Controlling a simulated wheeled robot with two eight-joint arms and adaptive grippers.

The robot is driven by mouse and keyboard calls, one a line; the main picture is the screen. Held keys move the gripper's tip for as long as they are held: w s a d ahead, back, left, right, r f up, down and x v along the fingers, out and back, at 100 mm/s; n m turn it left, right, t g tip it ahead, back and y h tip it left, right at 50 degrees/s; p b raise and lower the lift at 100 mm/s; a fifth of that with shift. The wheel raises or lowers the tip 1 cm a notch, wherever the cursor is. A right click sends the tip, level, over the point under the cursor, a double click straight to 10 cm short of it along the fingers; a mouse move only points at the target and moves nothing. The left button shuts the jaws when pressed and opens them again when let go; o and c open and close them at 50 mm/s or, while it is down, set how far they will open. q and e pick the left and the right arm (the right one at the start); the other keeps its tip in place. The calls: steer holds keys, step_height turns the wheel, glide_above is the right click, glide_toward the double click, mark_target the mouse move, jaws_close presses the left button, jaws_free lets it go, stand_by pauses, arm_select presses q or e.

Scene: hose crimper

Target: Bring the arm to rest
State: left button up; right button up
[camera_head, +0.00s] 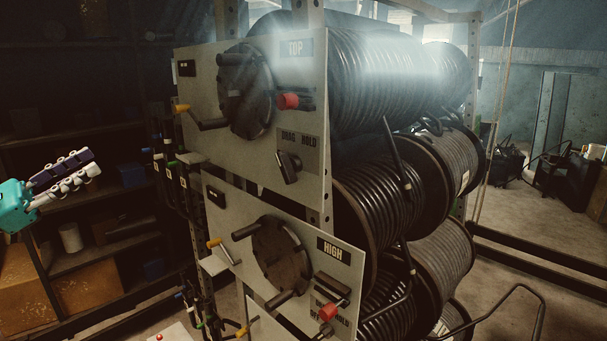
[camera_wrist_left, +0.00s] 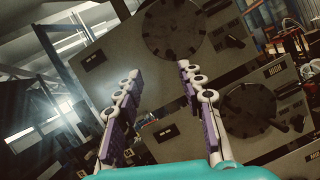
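My left gripper (camera_head: 92,162) comes in from the left edge in the head view, with a teal body and light fingers with purple pads. It points right toward the hose reel rack and is apart from it. In the left wrist view its two fingers (camera_wrist_left: 157,71) are spread with nothing between them. Beyond them is the rack's grey panel (camera_wrist_left: 120,62), tilted in the picture. My right gripper does not show in either view.
The upper panel, marked TOP (camera_head: 208,72), and the lower panel, marked HIGH (camera_head: 232,215), carry cranks and red-knobbed levers. Black hose reels (camera_head: 385,75) fill the rack's right side. Dark shelves (camera_head: 75,125) stand behind my left gripper.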

arm_select(q)
steer(key=d+f+m+g+y+b, duration=0.2)
steer(key=d+f+b, duration=0.3)
steer(key=d+f, duration=0.5)
steer(key=d+f+m+g+y+b, duration=0.2)
steer(key=d+f+b, duration=0.35)
steer(key=f, duration=0.95)
steer(key=d+f+m+g+y+b, duration=0.2)
steer(key=d+f+b, duration=0.3)
steer(key=d+f, duration=0.55)
steer(key=s+f+m+y+b, duration=0.3)
steer(key=s+f+m+b, duration=0.2)
steer(key=f, duration=1)
steer(key=s+d+f+m+g+y+b, duration=0.1)
steer(key=s+f+m+y+b, duration=0.3)
steer(key=f, duration=1.1)
steer(key=s+f+m+y+b, duration=0.3)
steer(key=s+f+m+b, duration=0.2)
steer(key=f, duration=1)
steer(key=m+b, duration=0.2)
steer(key=b, duration=0.2)
steer(key=shift+s+d+m+g+b, duration=0.3)
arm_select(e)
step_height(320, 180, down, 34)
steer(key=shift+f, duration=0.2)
arm_select(q)
steer(key=shift+f, duration=0.1)
